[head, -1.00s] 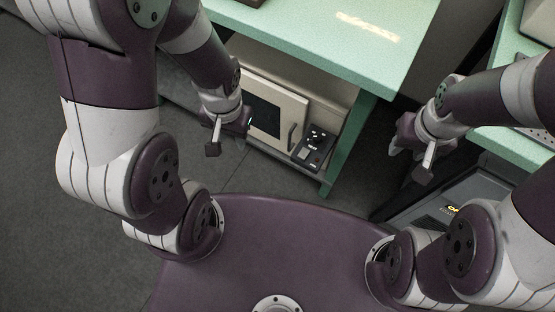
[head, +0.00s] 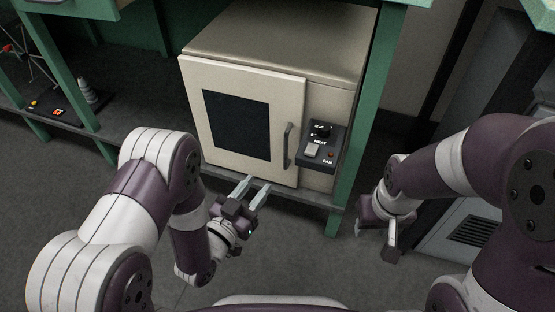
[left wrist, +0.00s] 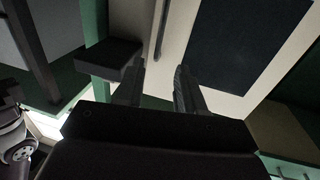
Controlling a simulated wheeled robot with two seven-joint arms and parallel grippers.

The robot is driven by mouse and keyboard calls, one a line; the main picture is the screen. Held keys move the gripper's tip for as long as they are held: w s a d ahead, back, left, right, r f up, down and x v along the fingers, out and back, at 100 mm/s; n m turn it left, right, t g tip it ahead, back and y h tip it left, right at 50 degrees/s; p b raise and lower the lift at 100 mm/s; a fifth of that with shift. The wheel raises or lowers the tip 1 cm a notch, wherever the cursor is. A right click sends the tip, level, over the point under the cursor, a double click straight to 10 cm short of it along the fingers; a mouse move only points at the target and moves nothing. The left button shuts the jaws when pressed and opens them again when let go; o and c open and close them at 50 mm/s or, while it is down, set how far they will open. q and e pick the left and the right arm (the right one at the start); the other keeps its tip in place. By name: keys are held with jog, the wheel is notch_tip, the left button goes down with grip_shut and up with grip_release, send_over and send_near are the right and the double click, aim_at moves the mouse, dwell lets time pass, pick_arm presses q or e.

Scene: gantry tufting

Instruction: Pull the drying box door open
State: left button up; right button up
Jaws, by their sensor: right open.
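The cream drying box (head: 275,38) stands on a low shelf under a green-framed bench. Its door (head: 228,167) has a dark window (head: 236,125) and looks shut. The grey vertical handle (head: 288,147) is at the door's right edge. My left gripper (head: 258,184) is open and empty, just in front of the door's lower edge, below and left of the handle. In the left wrist view, the open fingers (left wrist: 158,75) point toward the door, with the handle (left wrist: 161,30) beyond them, not between them. My right gripper (head: 376,226) is open, right of the bench leg, away from the door.
A dark control panel (head: 322,146) with a knob and switches sits right of the handle. A green bench leg (head: 362,105) stands close to the box's right side. Small items lie on the shelf at left. The grey floor before the box is open.

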aim_at(285, 150)
pick_arm(q)
jog(key=b+x, duration=0.2)
jog(key=x, duration=0.3)
jog(key=b+x, duration=0.3)
jog(key=x, duration=0.3)
jog(key=shift+f, duration=0.25)
jog(key=shift+w+d+r, duration=0.15)
jog(key=shift+w+d, duration=0.1)
jog(key=shift+w, duration=0.2)
grip_shut()
